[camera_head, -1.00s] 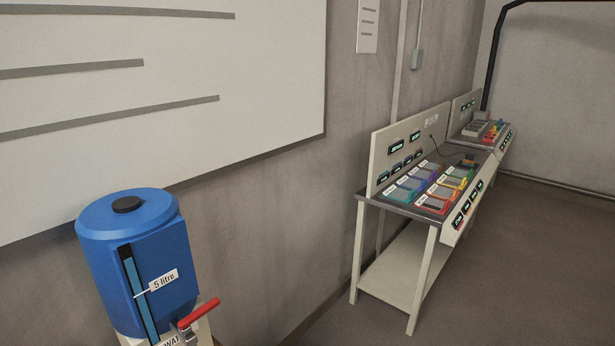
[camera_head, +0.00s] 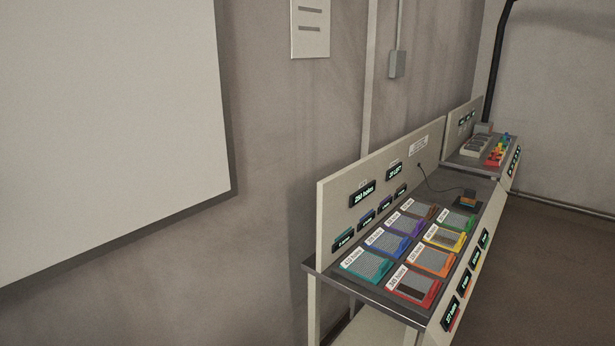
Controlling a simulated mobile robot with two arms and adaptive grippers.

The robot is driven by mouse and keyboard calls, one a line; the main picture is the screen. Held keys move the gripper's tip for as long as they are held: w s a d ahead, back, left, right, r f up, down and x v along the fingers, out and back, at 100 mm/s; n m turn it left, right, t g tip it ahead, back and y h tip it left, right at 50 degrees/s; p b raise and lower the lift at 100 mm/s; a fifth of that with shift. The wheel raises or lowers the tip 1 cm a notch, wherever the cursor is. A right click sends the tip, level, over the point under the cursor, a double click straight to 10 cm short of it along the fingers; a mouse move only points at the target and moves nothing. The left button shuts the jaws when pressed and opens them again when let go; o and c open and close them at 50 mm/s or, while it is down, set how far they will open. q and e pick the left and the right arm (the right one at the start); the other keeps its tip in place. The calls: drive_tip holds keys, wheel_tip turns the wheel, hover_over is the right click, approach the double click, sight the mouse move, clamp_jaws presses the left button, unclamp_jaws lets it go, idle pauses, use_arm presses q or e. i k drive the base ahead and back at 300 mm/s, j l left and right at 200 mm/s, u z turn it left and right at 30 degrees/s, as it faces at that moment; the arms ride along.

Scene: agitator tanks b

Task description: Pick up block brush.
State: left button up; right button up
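I cannot pick out a block brush for certain. A small dark block with an orange-brown part (camera_head: 467,197) sits on the near bench behind the colored trays, and it is too small to tell what it is. A thin dark cable runs from the back panel towards it. Neither of my grippers is in view.
The near bench (camera_head: 372,294) carries several labeled colored trays, including a red tray (camera_head: 415,287) and a teal tray (camera_head: 368,265). Its upright back panel (camera_head: 338,215) has small displays. A second bench (camera_head: 470,162) stands behind. Open floor (camera_head: 560,270) lies to the right.

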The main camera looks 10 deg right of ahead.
sight(468, 198)
drive_tip(key=i+l, duration=0.35)
drive_tip(key=l, duration=0.15)
drive_tip(key=i+l, duration=0.35)
drive_tip(key=l, duration=0.15)
drive_tip(key=i+l, duration=0.35)
drive_tip(key=l, duration=0.15)
drive_tip(key=i+l, duration=0.1)
drive_tip(key=l, duration=0.35)
drive_tip(key=i+l, duration=0.1)
drive_tip(key=l, duration=0.35)
drive_tip(key=i+l, duration=0.1)
drive_tip(key=l, duration=0.35)
